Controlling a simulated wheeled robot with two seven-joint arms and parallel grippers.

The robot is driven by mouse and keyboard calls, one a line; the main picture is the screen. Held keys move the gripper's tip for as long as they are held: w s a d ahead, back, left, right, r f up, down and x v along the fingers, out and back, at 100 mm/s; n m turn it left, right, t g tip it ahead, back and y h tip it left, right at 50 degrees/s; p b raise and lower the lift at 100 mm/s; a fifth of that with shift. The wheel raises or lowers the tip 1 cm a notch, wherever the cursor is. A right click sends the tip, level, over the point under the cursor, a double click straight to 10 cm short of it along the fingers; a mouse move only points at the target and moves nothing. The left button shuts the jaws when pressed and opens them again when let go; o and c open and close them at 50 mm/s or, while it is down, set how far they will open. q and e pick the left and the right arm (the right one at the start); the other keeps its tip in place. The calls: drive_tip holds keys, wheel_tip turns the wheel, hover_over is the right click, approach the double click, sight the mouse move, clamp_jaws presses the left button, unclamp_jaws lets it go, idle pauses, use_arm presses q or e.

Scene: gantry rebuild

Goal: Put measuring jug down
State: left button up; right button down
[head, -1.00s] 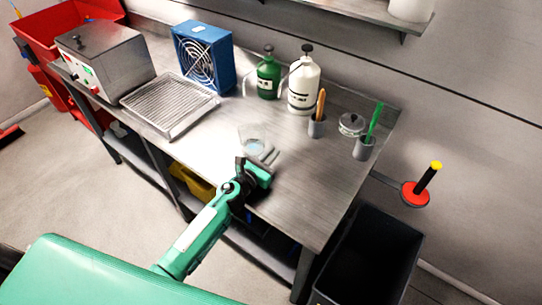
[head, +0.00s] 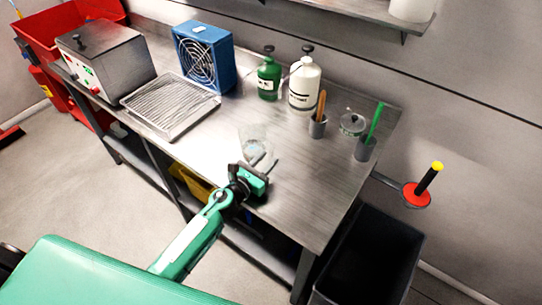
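The measuring jug (head: 253,137) is a clear, see-through vessel standing on the steel bench top, near the front middle. Its outline is faint against the shiny steel. My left gripper (head: 265,163) is just in front of the jug, over the bench's front edge. Its two grey fingers point at the jug and are spread, with nothing seen between them. Whether a fingertip still touches the jug is hard to tell. My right gripper is not in view.
A wire-topped tray (head: 170,106) lies left of the jug, with a blue fan box (head: 204,58) behind. A green bottle (head: 268,78), a white bottle (head: 304,84), grey cups (head: 318,127) and a glass lidded jar (head: 352,124) stand behind and right. Bench space right of the jug is clear.

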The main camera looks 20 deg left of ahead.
use_arm(q)
drive_tip(key=b+v, duration=0.1)
drive_tip(key=v, duration=0.7)
drive_tip(key=shift+s+a+b, duration=0.1)
drive_tip(key=shift+s+b, duration=0.15)
drive_tip(key=shift+b, duration=0.15)
drive_tip(key=shift+s+a, duration=0.15)
drive_tip(key=shift+s, duration=0.15)
